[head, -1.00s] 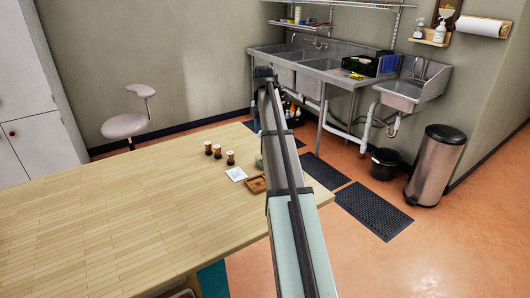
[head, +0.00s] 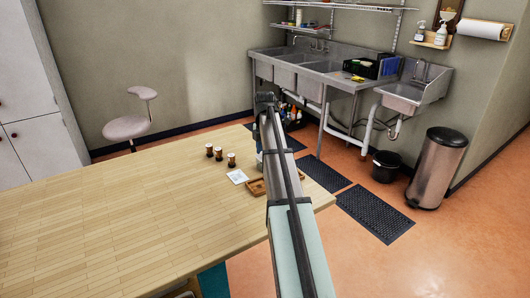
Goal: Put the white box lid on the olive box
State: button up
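A small white flat square (head: 237,176) with faint grey marks lies on the wooden table near its far right part; I cannot tell whether it is the box lid. No olive box can be made out; my arm covers part of the table there. My arm rises from the bottom of the picture to a dark joint above the table's far right part. My gripper cannot be seen; its fingers and anything in them are hidden behind the arm.
Several small dark jars with pale lids, among them one (head: 231,160), stand behind the white square. A brown wooden tray (head: 256,188) is partly behind my arm. The table (head: 120,220) is clear to the left. Sinks (head: 325,67) and a bin (head: 437,168) stand beyond.

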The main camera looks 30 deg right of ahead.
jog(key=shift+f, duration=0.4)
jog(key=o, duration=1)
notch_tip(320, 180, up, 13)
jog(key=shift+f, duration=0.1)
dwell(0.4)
